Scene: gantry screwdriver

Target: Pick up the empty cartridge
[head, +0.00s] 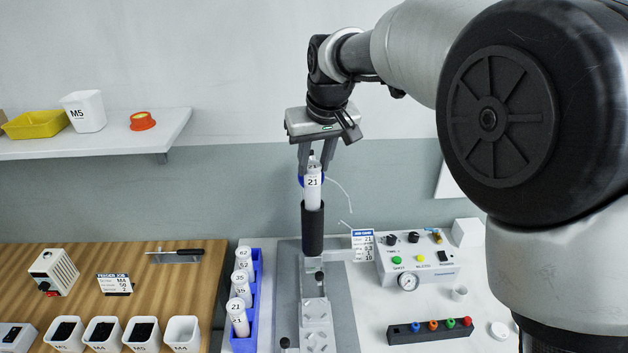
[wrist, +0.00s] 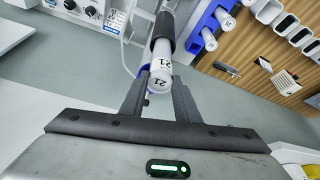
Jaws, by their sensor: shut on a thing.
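A white cartridge (head: 313,192) labelled 21 stands upright, its lower end in or against the top of a black sleeve (head: 312,232) above the grey stand. I cannot tell its fill level. My gripper (head: 314,175) is above the sleeve, pointing down, with its fingers shut on the cartridge's upper part. A blue part shows beside the fingers. The wrist view shows the same cartridge (wrist: 161,62) between the two dark fingers (wrist: 158,84), with the black sleeve (wrist: 163,27) beyond it. The cartridge's lower end is hidden.
A blue rack (head: 257,285) left of the stand holds white cartridges labelled 62, 35 and 21. A control box (head: 418,262) with a gauge stands right, and a thin pale tube curves near my gripper. A wooden board (head: 185,285) carries white bins at left.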

